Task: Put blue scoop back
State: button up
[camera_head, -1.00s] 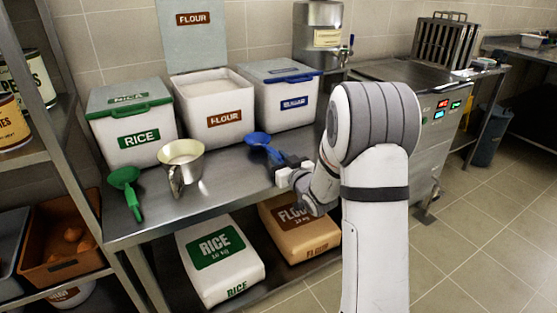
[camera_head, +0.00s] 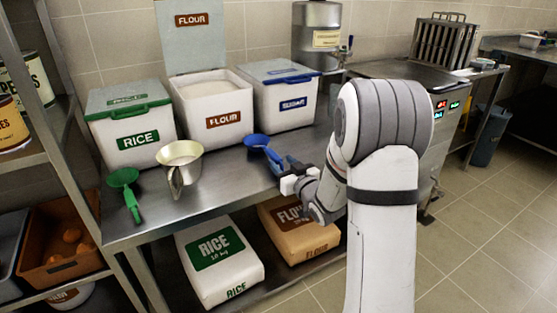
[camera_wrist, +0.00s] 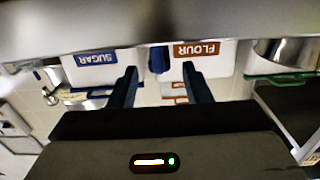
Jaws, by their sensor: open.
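The blue scoop (camera_head: 258,141) lies on the steel table in front of the flour and sugar bins, its bowl towards the bins and its handle towards my gripper. My gripper (camera_head: 284,168) is open, low over the table's front part beside the handle end. In the wrist view, my gripper (camera_wrist: 160,82) has its two fingers apart, with a blue part of the scoop (camera_wrist: 159,60) beyond and between the tips. No contact is visible. The sugar bin (camera_head: 284,100) has a blue-trimmed lid on. The flour bin (camera_head: 213,110) is open, with its lid standing behind.
The rice bin (camera_head: 132,138) is closed. Rice and flour sacks sit on the lower shelf. A metal dispenser (camera_head: 318,35) stands at the back right; a shelf rack is at far left.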

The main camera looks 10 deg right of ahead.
jog(key=s+d+f+m+g+h, duration=0.1)
jog(key=s+d+g+h, duration=0.15)
jog(key=s, duration=0.35)
jog(key=s+d+m+g+h, duration=0.1)
jog(key=s+d+g+h, duration=0.15)
jog(key=s, duration=0.35)
jog(key=s+a+g, duration=0.2)
jog(key=s+g, duration=0.1)
jog(key=s, duration=0.4)
jog(key=s+a+m+g, duration=0.1)
jog(key=s+g, duration=0.3)
jog(key=s, duration=0.4)
jog(key=s+a+r+g, duration=0.1)
jog(key=s+a+g, duration=0.2)
jog(key=s, duration=0.4)
jog(key=shift+s+m+g+h, duration=0.3)
jog(key=shift+s+g, duration=0.05)
jog(key=shift+g, duration=0.05)
jog(key=shift+r, duration=0.15)
notch_tip(320, 180, up, 22)
jog(key=t+p, duration=0.1)
jog(key=p, duration=1.9)
jog(key=shift+c, duration=0.3)
